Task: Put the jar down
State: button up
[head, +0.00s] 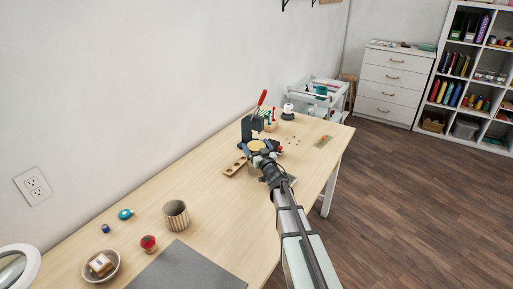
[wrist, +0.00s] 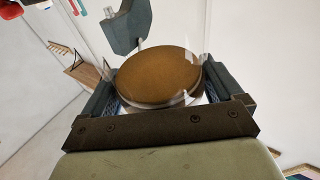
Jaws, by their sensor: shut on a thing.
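The jar has a round orange-brown lid and glassy clear sides. Its lid (wrist: 160,77) fills the middle of the wrist view, and the jar (head: 256,145) shows small at the far part of the table in the head view. My gripper (head: 262,152) is shut on the jar, with one finger on each side of it in the wrist view (wrist: 155,88). The jar's base is hidden, so I cannot tell whether it touches the wooden table (head: 215,180).
A dark upright block (head: 247,128) stands just behind the jar, with a red-handled tool (head: 262,98) near it. A wooden strip with holes (head: 235,167) lies to the left. The table's middle is clear.

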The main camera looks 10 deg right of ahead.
jog(key=shift+f, duration=0.15)
jog(key=o, duration=1.3)
jog(key=shift+o, duration=0.2)
jog(key=shift+s+r, duration=0.15)
jog(key=shift+r, duration=0.05)
jog(key=v, duration=0.3)
jog(key=shift+r, duration=0.25)
notch_tip(320, 180, up, 5)
jog(key=shift+f, duration=0.15)
jog(key=shift+r, duration=0.85)
